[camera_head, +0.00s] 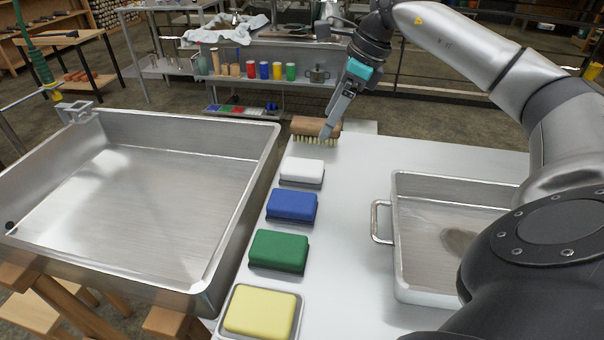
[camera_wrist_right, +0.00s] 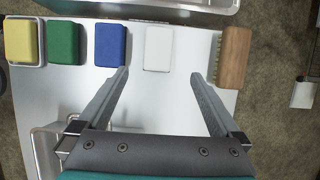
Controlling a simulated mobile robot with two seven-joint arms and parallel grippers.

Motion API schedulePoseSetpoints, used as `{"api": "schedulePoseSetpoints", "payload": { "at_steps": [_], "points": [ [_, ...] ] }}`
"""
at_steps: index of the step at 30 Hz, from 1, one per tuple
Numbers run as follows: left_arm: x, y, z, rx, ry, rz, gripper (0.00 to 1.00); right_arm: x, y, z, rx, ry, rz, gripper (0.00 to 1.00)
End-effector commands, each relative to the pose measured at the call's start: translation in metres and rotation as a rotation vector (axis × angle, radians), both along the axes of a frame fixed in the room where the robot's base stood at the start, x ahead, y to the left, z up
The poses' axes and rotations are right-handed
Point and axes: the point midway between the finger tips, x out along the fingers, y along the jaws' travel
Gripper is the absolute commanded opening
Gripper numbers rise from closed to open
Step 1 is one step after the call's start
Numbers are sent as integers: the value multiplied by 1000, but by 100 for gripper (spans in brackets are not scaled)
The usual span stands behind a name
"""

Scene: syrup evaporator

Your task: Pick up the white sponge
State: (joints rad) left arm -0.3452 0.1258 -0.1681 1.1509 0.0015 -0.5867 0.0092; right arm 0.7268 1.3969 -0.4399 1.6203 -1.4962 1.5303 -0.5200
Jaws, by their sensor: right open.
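The white sponge (camera_head: 302,170) lies on the light table, between the wooden brush and the blue sponge. It also shows in the right wrist view (camera_wrist_right: 158,48), beyond and between my fingertips. My right gripper (camera_head: 326,132) is by the brush in the head view, above the table. In the right wrist view my right gripper (camera_wrist_right: 160,75) has its two fingers wide apart with nothing between them. The sponge is not touched by the fingers as far as I can see. My left gripper is not in view.
A blue sponge (camera_head: 292,206), a green sponge (camera_head: 278,250) and a yellow sponge (camera_head: 260,311) line up towards the front. The wooden brush (camera_head: 316,126) lies behind the white sponge. A large metal pan (camera_head: 273,150) stands left, a smaller handled pan (camera_head: 397,240) right.

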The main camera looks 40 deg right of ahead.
Motion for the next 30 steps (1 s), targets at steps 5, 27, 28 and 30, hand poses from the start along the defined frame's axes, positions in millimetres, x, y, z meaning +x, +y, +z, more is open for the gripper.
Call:
{"api": "schedulePoseSetpoints", "payload": {
  "at_steps": [5, 27, 28, 30],
  "points": [
    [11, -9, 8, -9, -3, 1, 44, 7, 8, -26, 5, 3, 2, 100],
    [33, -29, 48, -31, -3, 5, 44, 28, 25, -89, 6, 1, 1, 100],
    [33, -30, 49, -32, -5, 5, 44, 29, 25, -91, 6, 1, 1, 100],
    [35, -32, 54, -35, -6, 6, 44, 30, 26, -96, 5, 1, 2, 100]
  ]
}}
